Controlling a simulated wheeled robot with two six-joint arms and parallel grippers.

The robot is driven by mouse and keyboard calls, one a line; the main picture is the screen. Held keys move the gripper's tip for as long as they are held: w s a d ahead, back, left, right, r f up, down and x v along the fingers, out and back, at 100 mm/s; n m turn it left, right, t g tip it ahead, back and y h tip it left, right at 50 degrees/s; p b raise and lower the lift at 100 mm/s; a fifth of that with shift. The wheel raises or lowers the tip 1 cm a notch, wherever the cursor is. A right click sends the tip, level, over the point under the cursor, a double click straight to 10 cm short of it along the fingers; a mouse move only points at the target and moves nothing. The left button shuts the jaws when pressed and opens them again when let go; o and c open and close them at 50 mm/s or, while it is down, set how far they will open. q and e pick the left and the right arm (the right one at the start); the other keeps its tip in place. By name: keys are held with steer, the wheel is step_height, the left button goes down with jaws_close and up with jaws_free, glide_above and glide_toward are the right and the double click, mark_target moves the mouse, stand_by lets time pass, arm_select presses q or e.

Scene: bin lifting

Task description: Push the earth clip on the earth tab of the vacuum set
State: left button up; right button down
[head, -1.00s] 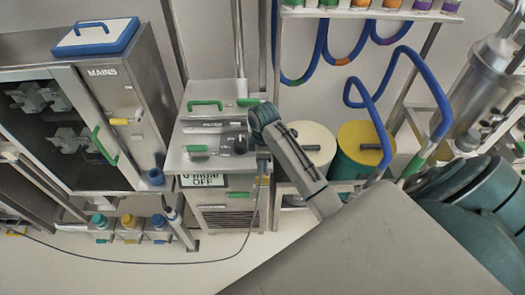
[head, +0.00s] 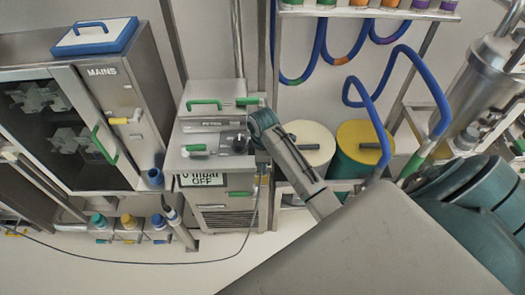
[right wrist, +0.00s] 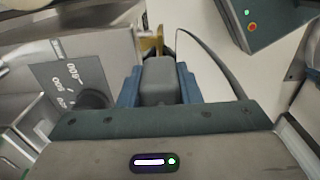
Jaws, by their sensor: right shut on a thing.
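The vacuum set (head: 222,205) is a steel cabinet at the middle of the head view, with green handles, a dial and a display reading "0 mbar OFF". My right arm reaches to its right side. In the right wrist view, the blue fingers of my right gripper (right wrist: 158,85) are shut on the grey body of the earth clip (right wrist: 158,78). A brass-coloured piece (right wrist: 150,43) shows just beyond the clip; I cannot tell whether it is the earth tab or whether they touch. The clip is mostly hidden by my arm in the head view. My left gripper is not in view.
A thin dark cable (head: 250,222) hangs beside the vacuum set and runs left along the floor. A steel MAINS cabinet (head: 125,110) stands at left. Blue hoses (head: 437,110) hang behind.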

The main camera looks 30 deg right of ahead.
steer(key=shift+f, duration=0.2)
steer(key=shift+f, duration=0.1)
steer(key=shift+s+f, duration=0.1)
steer(key=shift+f, duration=0.85)
steer(key=shift+s+f, duration=0.1)
steer(key=shift+f, duration=1)
stand_by(0.9)
steer(key=c, duration=1)
jaws_free()
steer(key=shift+o, duration=0.2)
steer(key=shift+r, duration=0.1)
